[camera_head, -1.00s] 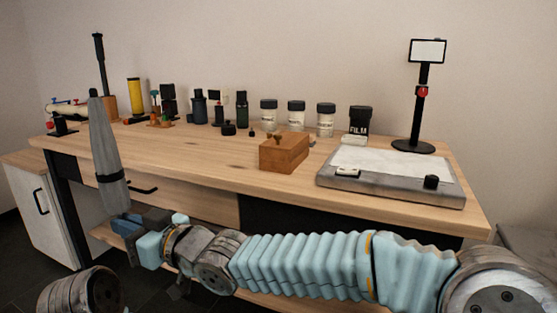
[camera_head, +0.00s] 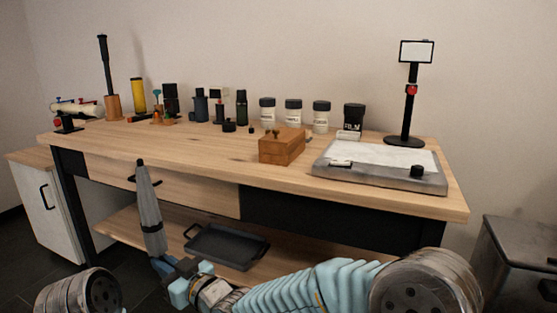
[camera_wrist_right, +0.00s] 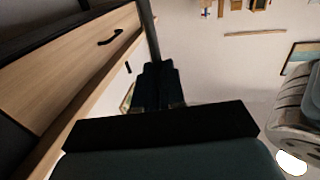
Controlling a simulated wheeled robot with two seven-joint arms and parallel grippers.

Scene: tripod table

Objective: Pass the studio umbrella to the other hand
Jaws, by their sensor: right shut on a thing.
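The grey folded studio umbrella (camera_head: 149,212) stands nearly upright in front of the table, with a dark strap around it and its dark tip up. My right gripper (camera_head: 162,265) is shut on the umbrella at its lower end. The right wrist view shows the dark fingers (camera_wrist_right: 158,88) around its shaft (camera_wrist_right: 149,30). My left gripper is not in view; only a round grey joint of mine shows at the lower left in the head view.
The wooden table (camera_head: 210,154) bears several bottles, a wooden box (camera_head: 282,149), a light pad (camera_head: 433,180) and a stand (camera_head: 409,110). A dark tray (camera_head: 228,246) lies on its lower shelf. A white cabinet (camera_head: 45,205) stands left, a grey chest (camera_head: 515,262) right.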

